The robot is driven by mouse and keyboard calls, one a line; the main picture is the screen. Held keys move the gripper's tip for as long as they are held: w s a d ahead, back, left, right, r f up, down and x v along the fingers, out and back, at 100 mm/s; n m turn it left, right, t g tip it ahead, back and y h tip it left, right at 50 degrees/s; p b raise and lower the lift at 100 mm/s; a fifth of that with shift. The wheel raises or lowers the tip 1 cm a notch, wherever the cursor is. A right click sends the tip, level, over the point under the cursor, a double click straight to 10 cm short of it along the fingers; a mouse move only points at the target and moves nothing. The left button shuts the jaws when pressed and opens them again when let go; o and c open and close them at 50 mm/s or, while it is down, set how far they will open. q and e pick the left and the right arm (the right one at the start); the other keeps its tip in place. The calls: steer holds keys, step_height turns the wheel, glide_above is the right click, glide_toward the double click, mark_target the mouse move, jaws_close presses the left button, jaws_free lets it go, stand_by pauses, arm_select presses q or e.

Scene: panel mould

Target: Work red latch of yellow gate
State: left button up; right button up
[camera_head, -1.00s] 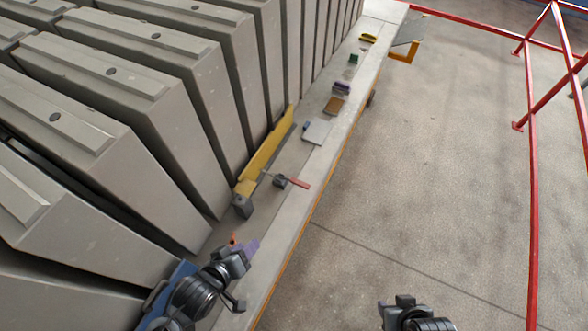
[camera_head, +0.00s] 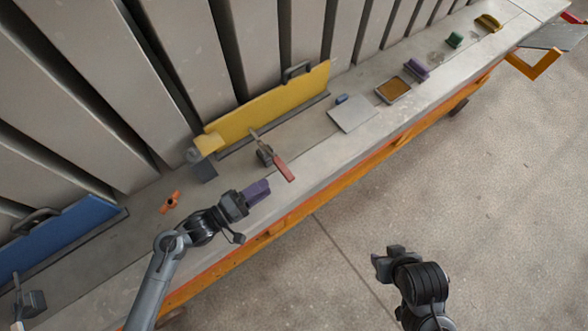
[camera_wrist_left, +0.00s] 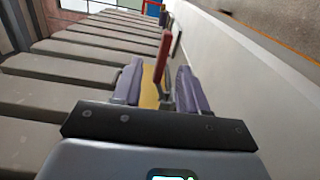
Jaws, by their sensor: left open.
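The yellow gate (camera_head: 268,104) stands upright along the bench, with a dark handle on top. Its red latch (camera_head: 284,169) is a lever on a dark clamp base (camera_head: 265,156) in front of the gate, pointing towards the bench's front edge. My left gripper (camera_head: 258,191) has purple fingers and is just short of the red lever's free end, apart from it. In the left wrist view its fingers (camera_wrist_left: 160,88) are spread. The red latch (camera_wrist_left: 164,48) and part of the yellow gate (camera_wrist_left: 149,88) show between and beyond them. My right gripper (camera_head: 384,265) hangs over the floor, its fingers unclear.
A blue gate (camera_head: 62,236) and an orange piece (camera_head: 170,202) are at the left. A grey plate (camera_head: 352,114), brown tray (camera_head: 393,90), purple block (camera_head: 416,69) and green block (camera_head: 454,40) lie further along the bench. Tall grey panels (camera_head: 165,60) stand behind.

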mark_target(281, 172)
arm_select(q)
steer(key=shift+w+a+f+b, duration=0.45)
steer(key=shift+a+f+b, duration=0.05)
steer(key=shift+a+b, duration=0.1)
steer(key=b+x, duration=0.1)
steer(key=x, duration=0.9)
steer(key=shift+r, duration=0.2)
steer(key=shift+w+d, duration=0.4)
steer(key=shift+d, duration=0.15)
arm_select(e)
steer(key=shift+s+a+f, duration=0.1)
steer(key=shift+a+f, duration=0.15)
steer(key=shift+f, duration=0.7)
steer(key=shift+s+a+f, duration=0.1)
steer(key=shift+a+f, duration=0.1)
steer(key=shift+f, duration=0.75)
arm_select(q)
jaws_close()
arm_select(e)
steer(key=shift+a, duration=0.1)
